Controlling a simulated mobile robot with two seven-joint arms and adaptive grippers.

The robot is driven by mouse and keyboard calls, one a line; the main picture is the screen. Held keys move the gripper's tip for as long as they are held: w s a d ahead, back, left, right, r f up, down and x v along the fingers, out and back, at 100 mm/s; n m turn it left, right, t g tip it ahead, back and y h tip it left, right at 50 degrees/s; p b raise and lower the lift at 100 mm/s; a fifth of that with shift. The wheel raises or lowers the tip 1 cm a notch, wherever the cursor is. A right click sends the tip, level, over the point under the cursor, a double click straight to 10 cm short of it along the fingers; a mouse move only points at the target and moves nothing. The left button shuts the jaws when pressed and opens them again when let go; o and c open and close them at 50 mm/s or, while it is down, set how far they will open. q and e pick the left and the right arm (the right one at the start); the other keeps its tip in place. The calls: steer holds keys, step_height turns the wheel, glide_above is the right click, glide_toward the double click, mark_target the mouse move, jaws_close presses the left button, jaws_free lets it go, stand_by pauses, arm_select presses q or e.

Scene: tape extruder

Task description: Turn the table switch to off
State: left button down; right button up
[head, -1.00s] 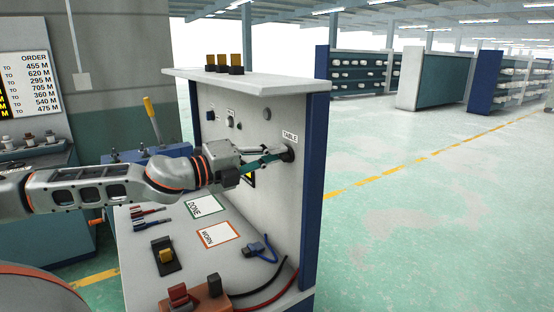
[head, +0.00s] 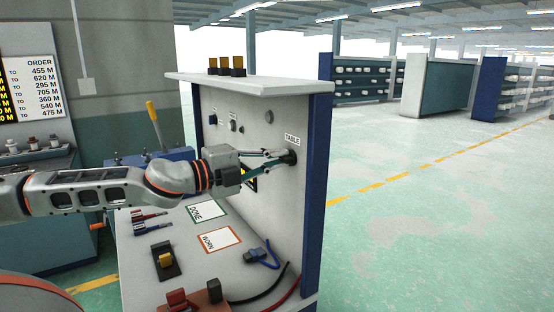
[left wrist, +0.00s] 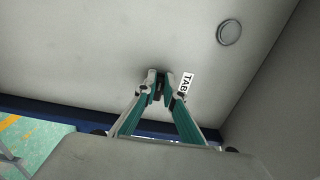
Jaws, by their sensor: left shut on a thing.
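The table switch (head: 291,157) is a dark knob on the upright panel, below the label "TABLE" (head: 292,138). My left gripper (head: 285,158) reaches across the bench from the left with its fingertips at the knob. In the left wrist view, the two fingers (left wrist: 160,84) close around the dark switch (left wrist: 158,92), beside the partly covered label (left wrist: 185,84). The fingers hide much of the knob, so its turned position cannot be read. My right gripper is not in view.
A shelf (head: 245,84) overhangs the panel. Open floor lies to the right.

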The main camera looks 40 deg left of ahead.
mark_target(289, 114)
arm_select(q)
steer(key=c, duration=2.1)
jaws_free()
steer(key=shift+c, duration=0.2)
steer(key=shift+r, duration=5)
